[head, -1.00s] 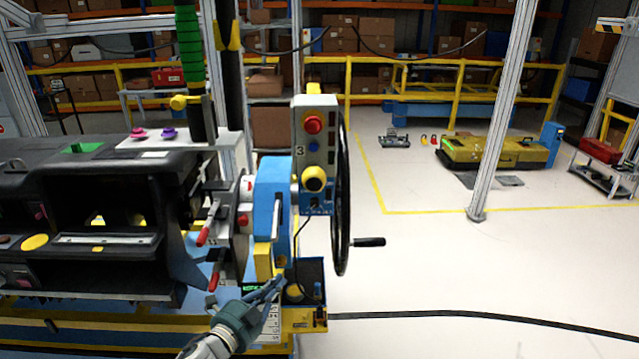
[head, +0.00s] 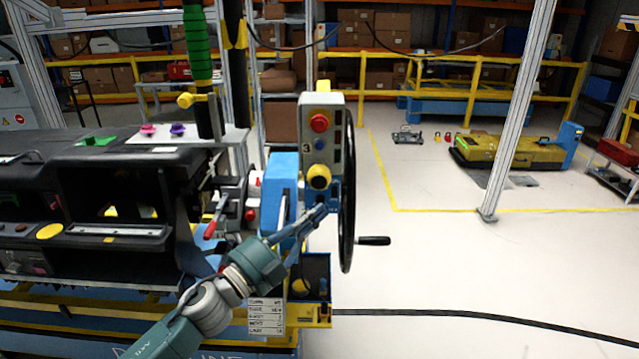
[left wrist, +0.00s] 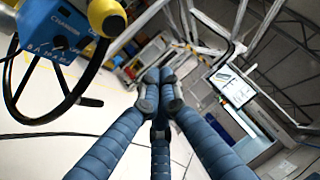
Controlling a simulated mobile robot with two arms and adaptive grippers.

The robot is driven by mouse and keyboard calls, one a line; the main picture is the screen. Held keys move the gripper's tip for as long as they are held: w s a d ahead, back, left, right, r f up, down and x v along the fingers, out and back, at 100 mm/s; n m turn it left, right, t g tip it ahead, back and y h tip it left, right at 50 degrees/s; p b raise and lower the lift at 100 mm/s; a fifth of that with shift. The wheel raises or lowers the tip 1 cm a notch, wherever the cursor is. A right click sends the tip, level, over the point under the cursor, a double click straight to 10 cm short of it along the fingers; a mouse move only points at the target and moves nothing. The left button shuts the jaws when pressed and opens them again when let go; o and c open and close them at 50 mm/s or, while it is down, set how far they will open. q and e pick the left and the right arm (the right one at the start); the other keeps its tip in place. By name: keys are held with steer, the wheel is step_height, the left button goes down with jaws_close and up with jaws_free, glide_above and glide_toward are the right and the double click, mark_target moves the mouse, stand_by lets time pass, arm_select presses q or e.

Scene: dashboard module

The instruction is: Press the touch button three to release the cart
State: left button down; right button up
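A grey control box (head: 335,140) marked "3" stands upright at the right end of the dashboard rig. It carries a red button (head: 319,122), a small blue button (head: 319,145) and a yellow round button (head: 318,177). My left gripper (head: 318,213) points up and right, with its fingertips just below the yellow button in the picture; I cannot tell whether they touch the box. In the left wrist view its fingers (left wrist: 158,88) come together at the tips with nothing between them. There the yellow button (left wrist: 106,17) and the blue lower panel (left wrist: 62,30) show at upper left. My right gripper is not in view.
A black handwheel (head: 347,195) with a handle stands beside the box. The black dashboard (head: 90,200) fills the left. A black cable (head: 450,314) crosses the floor. A yellow cart (head: 510,152) stands behind a metal post (head: 515,120).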

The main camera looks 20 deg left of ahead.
mark_target(316, 189)
arm_select(q)
steer(key=w+a+b, duration=0.1)
steer(key=w+a, duration=0.1)
steer(key=w, duration=0.6)
steer(key=shift+w+a+b, duration=0.25)
steer(key=shift+b, duration=0.15)
steer(key=shift+w, duration=0.15)
stand_by(1.2)
steer(key=shift+w+a, duration=0.1)
steer(key=shift+w, duration=0.15)
steer(key=shift+w+a, duration=0.15)
steer(key=shift+w, duration=0.25)
stand_by(0.6)
stand_by(0.4)
steer(key=shift+s+d, duration=0.25)
steer(key=shift+s, duration=0.6)
